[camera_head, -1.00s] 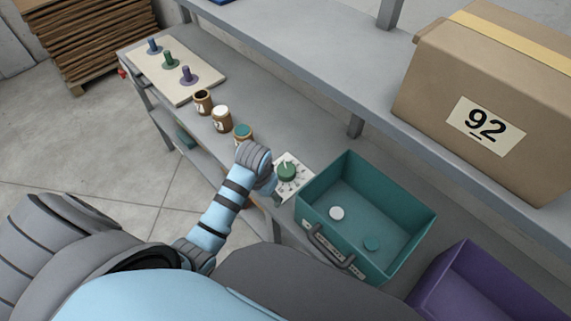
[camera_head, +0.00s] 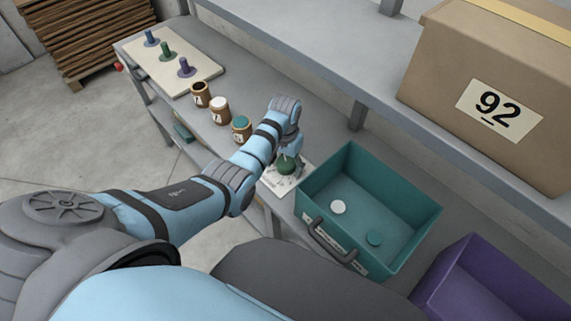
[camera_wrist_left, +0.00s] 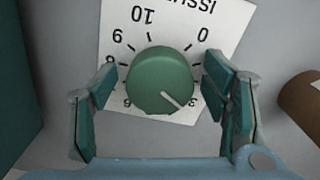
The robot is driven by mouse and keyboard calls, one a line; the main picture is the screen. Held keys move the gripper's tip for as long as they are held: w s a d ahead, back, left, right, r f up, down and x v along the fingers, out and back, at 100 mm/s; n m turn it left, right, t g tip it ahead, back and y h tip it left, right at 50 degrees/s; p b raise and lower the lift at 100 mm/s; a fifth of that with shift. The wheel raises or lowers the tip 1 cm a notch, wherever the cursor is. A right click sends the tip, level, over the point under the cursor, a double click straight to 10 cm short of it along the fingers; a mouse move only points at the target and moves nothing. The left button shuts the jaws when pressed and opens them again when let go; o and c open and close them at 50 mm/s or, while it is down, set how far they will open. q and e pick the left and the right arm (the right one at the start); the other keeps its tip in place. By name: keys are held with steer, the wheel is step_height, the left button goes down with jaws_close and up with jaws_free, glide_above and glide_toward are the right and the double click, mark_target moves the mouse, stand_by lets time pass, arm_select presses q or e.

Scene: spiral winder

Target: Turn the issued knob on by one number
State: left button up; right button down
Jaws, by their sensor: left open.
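The green knob (camera_wrist_left: 158,78) sits on a white dial plate (camera_wrist_left: 118,38) whose partly cut-off label reads "ISSU" upside down in the left wrist view. Its white pointer line points to the lower right in that view; the number it meets is unclear. My left gripper (camera_wrist_left: 160,98) is open, with one finger on each side of the knob and visible gaps to it. In the head view, my left gripper (camera_head: 288,150) reaches down over the knob (camera_head: 286,165) and hides part of it. The plate (camera_head: 275,183) lies on the grey bench. My right gripper is out of view.
A teal bin (camera_head: 400,250) stands right beside the dial, holding a white disc (camera_head: 338,207) and a teal disc (camera_head: 375,238). Three jars, including a teal-lidded one (camera_head: 241,128), stand left of it. A shelf with a carton (camera_head: 450,90) overhangs behind.

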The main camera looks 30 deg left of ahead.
arm_select(q)
steer(key=shift+r, duration=0.1)
steer(key=c, duration=1.2)
steer(key=shift+o, duration=0.2)
steer(key=shift+r+m+p, duration=0.15)
steer(key=shift+m+p, duration=0.65)
steer(key=shift+m, duration=0.2)
steer(key=m+p, duration=0.1)
steer(key=m, duration=0.1)
steer(key=shift+a+m, duration=0.15)
steer(key=shift+m, duration=0.15)
steer(key=m+p, duration=0.1)
steer(key=m, duration=0.2)
steer(key=shift+m, duration=0.3)
steer(key=shift+w+a+m+p, duration=0.1)
steer(key=shift+m+p, duration=0.2)
steer(key=shift+m, duration=1.5)
steer(key=shift+f, duration=0.2)
